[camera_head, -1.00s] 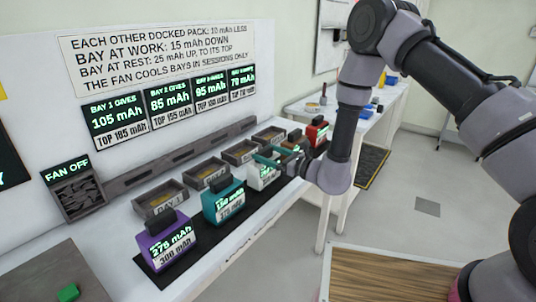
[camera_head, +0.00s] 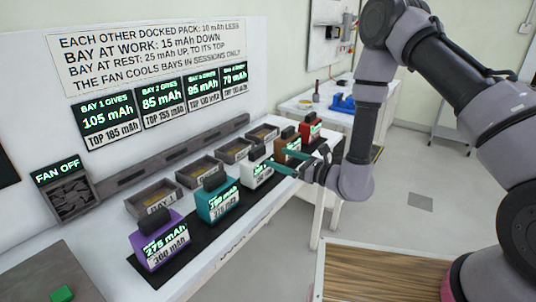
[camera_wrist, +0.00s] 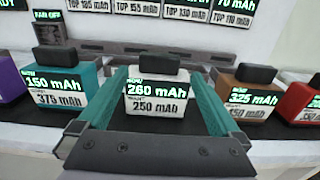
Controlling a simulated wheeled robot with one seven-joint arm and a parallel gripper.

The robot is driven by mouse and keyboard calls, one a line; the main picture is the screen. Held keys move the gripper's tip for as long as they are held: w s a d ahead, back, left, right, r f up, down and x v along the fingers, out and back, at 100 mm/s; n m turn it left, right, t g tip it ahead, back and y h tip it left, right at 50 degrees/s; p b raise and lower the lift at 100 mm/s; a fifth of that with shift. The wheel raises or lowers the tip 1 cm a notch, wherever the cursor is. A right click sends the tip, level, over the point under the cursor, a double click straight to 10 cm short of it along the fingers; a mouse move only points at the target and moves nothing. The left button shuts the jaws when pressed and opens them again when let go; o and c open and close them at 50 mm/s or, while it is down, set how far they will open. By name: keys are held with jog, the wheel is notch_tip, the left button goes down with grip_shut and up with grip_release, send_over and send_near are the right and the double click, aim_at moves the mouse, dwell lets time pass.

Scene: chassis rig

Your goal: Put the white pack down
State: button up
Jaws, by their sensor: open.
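The white pack (camera_head: 257,172) stands upright on the black mat (camera_head: 228,217), between the teal and brown packs. In the wrist view the white pack (camera_wrist: 156,97) reads 260 mAh above a 250 mAh label, with a dark handle on top. My gripper (camera_head: 277,166) is open, its teal fingers level with the white pack. In the wrist view my gripper (camera_wrist: 160,110) has one finger to each side of the pack, with gaps showing between fingers and pack.
The teal pack (camera_head: 218,200) and purple pack (camera_head: 160,240) stand to the left; the brown pack (camera_head: 288,149) and red pack (camera_head: 309,130) stand to the right. Empty bays (camera_head: 153,205) line the back. A fan box (camera_head: 68,194) reads FAN OFF.

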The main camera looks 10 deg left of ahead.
jog(key=s+d+r+n+g+h, duration=0.1)
jog(key=s+d+r+n+g, duration=0.3)
jog(key=r, duration=0.4)
jog(key=s+d+r+n+g, duration=0.3)
jog(key=r+n, duration=0.2)
jog(key=r, duration=0.2)
jog(key=s+d+r+n+g+h, duration=0.1)
jog(key=s+d+r+n+g, duration=0.3)
jog(key=r, duration=0.4)
jog(key=s+d+r+n+t+h, duration=0.1)
jog(key=d+r+t+h, duration=0.2)
jog(key=d, duration=0.6)
jog(key=s+d+r+n+t+h, duration=0.2)
jog(key=d+r+t+h, duration=0.2)
jog(key=d, duration=0.4)
jog(key=s+d+r+n+t+h, duration=0.1)
jog(key=d+r+t+h, duration=0.3)
jog(key=d, duration=0.5)
jog(key=shift+s+d+r+n+h, duration=0.2)
jog(key=shift+d+r+n+h, duration=0.1)
jog(key=shift+n+h, duration=0.4)
